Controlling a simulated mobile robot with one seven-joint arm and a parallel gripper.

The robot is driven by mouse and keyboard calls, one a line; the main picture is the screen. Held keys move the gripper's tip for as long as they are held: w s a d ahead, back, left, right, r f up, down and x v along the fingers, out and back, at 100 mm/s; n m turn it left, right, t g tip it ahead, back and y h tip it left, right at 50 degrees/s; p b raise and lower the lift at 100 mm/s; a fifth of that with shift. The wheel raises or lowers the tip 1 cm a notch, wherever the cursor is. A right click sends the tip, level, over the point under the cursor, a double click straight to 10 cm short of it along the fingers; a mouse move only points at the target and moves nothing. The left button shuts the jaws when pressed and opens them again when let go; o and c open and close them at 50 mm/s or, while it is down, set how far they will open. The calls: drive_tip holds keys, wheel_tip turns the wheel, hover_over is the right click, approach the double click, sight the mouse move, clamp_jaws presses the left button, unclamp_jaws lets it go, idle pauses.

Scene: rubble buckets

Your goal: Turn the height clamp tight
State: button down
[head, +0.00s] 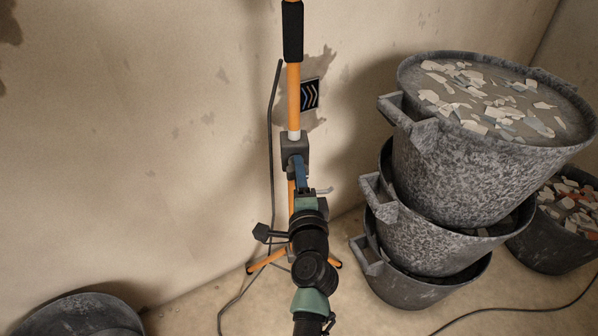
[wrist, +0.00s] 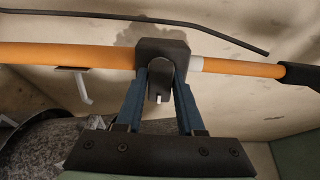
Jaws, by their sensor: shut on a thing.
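The height clamp (head: 294,146) is a dark grey block around the orange pole of an upright stand, just below a pale band on the pole. In the wrist view the clamp (wrist: 163,48) has a rounded dark knob (wrist: 158,76) sticking out towards me, with a small white mark at its end. My gripper (wrist: 161,80) has its two blue fingers on either side of the knob, shut on it. In the head view my gripper (head: 299,172) reaches up to the clamp from the front, and my arm hides much of the lower stand.
Speckled grey buckets (head: 455,165) are stacked close on the right, the top one holding rubble. Another bucket (head: 80,318) stands at lower left. A dark cable (head: 272,150) hangs left of the pole (head: 293,95).

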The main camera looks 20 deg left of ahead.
drive_tip(key=shift+f, duration=0.1)
drive_tip(key=c, duration=0.6)
unclamp_jaws()
drive_tip(key=p+v, duration=0.1)
drive_tip(key=v, duration=1.2)
